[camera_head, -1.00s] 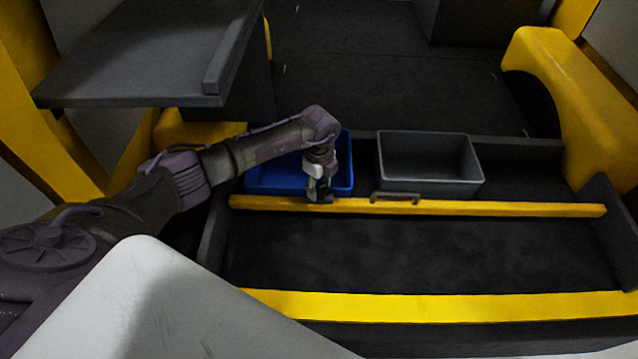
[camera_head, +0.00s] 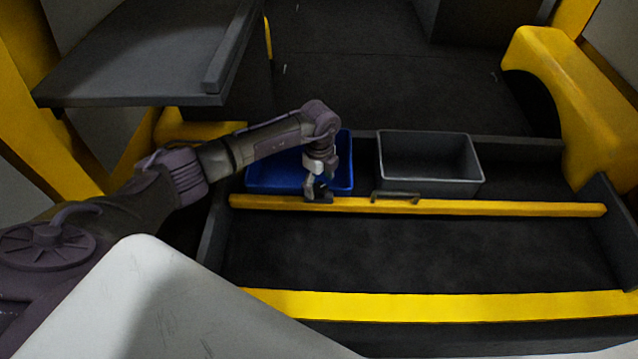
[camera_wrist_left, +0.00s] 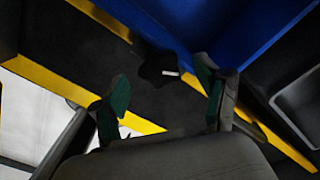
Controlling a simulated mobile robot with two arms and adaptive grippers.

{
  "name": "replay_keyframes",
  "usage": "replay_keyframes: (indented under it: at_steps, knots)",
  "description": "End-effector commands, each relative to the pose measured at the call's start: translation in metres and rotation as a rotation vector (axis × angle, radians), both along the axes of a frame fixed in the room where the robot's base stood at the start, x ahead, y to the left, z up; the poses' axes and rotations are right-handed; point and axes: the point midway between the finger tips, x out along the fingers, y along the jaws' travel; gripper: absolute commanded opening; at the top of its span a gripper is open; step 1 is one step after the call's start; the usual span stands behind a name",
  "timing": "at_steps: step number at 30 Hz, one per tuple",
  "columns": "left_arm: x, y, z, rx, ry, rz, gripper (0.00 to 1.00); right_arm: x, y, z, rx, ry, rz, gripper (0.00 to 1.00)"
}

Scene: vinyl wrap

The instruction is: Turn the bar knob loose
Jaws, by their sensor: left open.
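My left gripper (camera_head: 318,195) is open at the left part of the yellow bar (camera_head: 480,208), in front of the blue bin. In the left wrist view, the two green-padded fingers of my left gripper (camera_wrist_left: 163,86) stand wide apart. A dark knob (camera_wrist_left: 158,67) with a small white mark shows beyond and between the fingertips, beside the yellow bar (camera_wrist_left: 57,82). It looks apart from both fingers, though its depth is hard to judge. The head view does not show the knob clearly; my gripper covers that spot. My right gripper is not in view.
A blue bin (camera_head: 280,180) and a grey bin (camera_head: 428,165) stand behind the bar. A grey handle (camera_head: 395,196) sits on the bar to the right of my gripper. A dark shelf (camera_head: 150,50) overhangs at upper left. The dark floor (camera_head: 420,255) before the bar is clear.

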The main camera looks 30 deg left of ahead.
Motion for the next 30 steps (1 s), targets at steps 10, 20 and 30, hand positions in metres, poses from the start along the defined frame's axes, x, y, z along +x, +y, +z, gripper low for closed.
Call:
replay_keyframes:
  at_steps: [10, 20, 30]
  knots:
    - [0.001, 0.001, 0.073, 0.001, -0.005, 0.001, 0.75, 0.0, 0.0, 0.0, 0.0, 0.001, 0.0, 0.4]
    - [0.0, 0.001, 0.107, 0.001, -0.001, 0.002, 0.75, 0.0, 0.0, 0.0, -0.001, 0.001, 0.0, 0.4]
    - [0.0, 0.001, 0.108, 0.001, -0.001, 0.002, 0.75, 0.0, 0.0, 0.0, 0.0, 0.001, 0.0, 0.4]
